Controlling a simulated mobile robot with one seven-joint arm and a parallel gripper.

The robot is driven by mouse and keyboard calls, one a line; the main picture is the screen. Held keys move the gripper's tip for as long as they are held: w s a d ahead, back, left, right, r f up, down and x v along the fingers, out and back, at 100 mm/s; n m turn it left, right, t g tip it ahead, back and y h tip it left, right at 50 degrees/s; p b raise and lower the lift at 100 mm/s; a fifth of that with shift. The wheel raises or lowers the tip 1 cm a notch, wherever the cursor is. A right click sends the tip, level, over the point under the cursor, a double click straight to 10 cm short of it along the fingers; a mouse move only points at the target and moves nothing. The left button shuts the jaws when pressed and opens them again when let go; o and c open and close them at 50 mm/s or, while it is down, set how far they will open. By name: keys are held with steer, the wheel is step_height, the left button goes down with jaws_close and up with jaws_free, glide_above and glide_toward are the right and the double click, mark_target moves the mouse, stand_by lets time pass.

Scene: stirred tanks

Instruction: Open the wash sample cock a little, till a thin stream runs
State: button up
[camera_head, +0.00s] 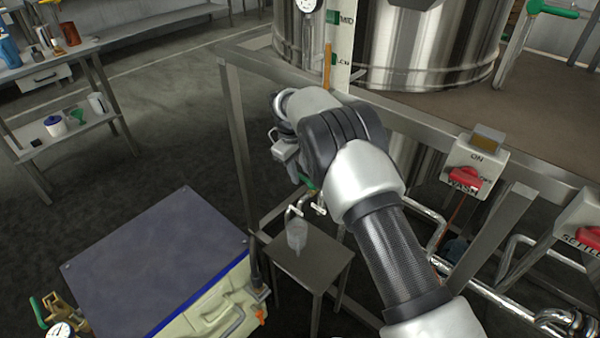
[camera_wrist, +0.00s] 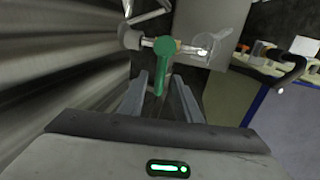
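A sample cock with a green lever handle (camera_wrist: 164,62) is in the wrist view, on a metal pipe beside the steel tank wall. The lever points down the picture toward my gripper (camera_wrist: 160,88). My gripper is open, one finger on each side of the lever's end; I cannot tell whether either touches it. The cock's metal spout (camera_wrist: 203,46) lies to the right of the lever; I see no stream there. In the head view my arm hides the gripper and most of the cock. A clear cup (camera_head: 297,236) stands on a small grey table (camera_head: 325,262) below metal spouts.
A steel tank (camera_head: 440,45) stands behind a metal frame (camera_head: 232,130). A switch box marked WASH (camera_head: 475,165) with a red knob is right of my arm. A blue-topped cabinet (camera_head: 150,265) stands front left. A shelf (camera_head: 65,145) with containers is at left. Floor between is clear.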

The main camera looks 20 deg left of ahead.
steer(key=shift+f, duration=0.1)
jaws_close()
